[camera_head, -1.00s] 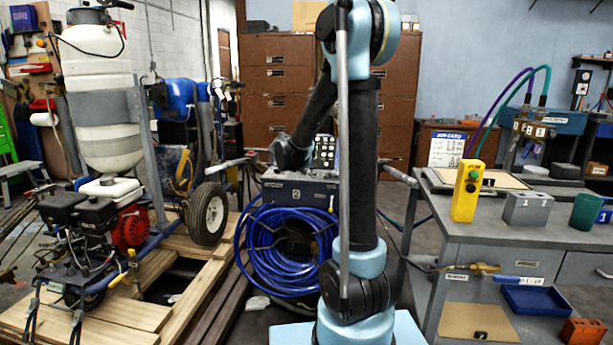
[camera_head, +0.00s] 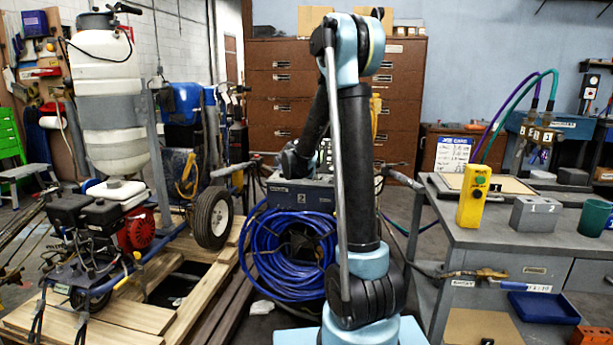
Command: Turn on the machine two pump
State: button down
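Machine two is the dark grey unit (camera_head: 300,196) marked "2", standing on the floor in the middle behind my arm, with a coil of blue hose (camera_head: 272,250) on its front. Its upper panel (camera_head: 326,158) is mostly covered by my arm, and I cannot make out a pump switch. My arm rises in front of it, bends at the top and reaches down and away. Its dark far end hangs close above the unit's upper left; contact cannot be told. The gripper fingers cannot be made out.
A grey workbench (camera_head: 525,240) on the right carries a yellow button box (camera_head: 473,196) and a grey block (camera_head: 535,214). A striping machine with a white tank (camera_head: 108,95) stands left on wooden planks (camera_head: 195,300). Brown drawer cabinets (camera_head: 283,90) stand behind.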

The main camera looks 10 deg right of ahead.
aim_at(313, 184)
jog(key=shift+x, duration=2.95)
